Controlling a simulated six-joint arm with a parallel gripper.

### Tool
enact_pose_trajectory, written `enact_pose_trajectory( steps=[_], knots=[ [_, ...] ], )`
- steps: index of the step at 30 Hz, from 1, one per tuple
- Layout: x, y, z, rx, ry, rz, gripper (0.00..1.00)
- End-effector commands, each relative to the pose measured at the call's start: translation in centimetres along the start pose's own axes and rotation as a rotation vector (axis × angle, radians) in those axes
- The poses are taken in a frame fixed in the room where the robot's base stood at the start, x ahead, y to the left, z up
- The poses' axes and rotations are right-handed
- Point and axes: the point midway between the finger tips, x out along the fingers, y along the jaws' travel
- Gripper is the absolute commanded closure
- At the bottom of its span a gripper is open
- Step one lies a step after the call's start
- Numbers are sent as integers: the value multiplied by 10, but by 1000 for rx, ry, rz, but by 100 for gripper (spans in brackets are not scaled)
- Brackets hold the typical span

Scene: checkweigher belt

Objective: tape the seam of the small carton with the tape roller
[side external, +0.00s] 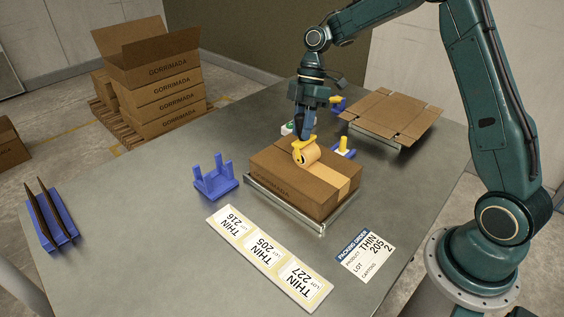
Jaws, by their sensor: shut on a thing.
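The small carton (285,182) is a closed brown box sitting in a shallow metal tray (283,207) in the middle of the table. A strip of tan tape (342,180) shows on its top and runs down over its right-hand end. The tape roller (305,153) is yellow with a tan roll. My gripper (306,133) points down from above and is shut on the tape roller. The roller is at the carton's top and seems to touch it. The roller and gripper hide part of the carton's top behind them.
A blue pronged stand (215,184) stands left of the carton. A label strip (268,257) and a packing order card (367,255) lie in front. Flat cardboard (392,114) lies behind right. A blue rack (51,222) is at the far left. Bare table lies between.

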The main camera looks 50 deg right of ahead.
Motion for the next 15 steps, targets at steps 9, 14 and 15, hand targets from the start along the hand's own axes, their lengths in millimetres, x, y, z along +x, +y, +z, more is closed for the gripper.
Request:
enact_pose_trajectory(
  steps=[9,14,15],
  knots=[
    [0,2,-1,1,0,-3,100],
    [-1,7,-2,0,0,-1,100],
    [-1,8,-3,0,0,-1,100]
  ],
)
